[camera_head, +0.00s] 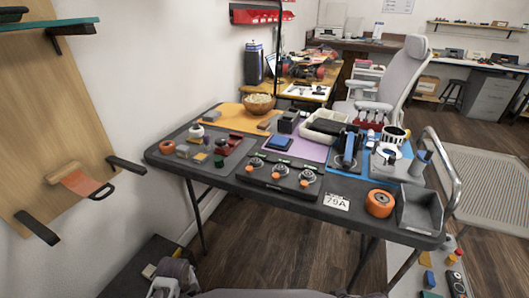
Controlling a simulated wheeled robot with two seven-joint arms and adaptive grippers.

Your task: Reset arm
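Neither of my grippers can be made out in the head view. A grey and white rounded part at the bottom left edge looks like a piece of my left arm, low beside the table; no fingers show on it. My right gripper is out of the picture. The dark work table (268,197) stands in front of me, and no arm reaches over it.
On the table are a board with round dials (280,172), an orange roll (380,203), a grey open bin (420,212), a white tray (325,127) and a bowl (259,103). A wooden wall panel (45,120) stands left. A grey chair (400,75) is behind.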

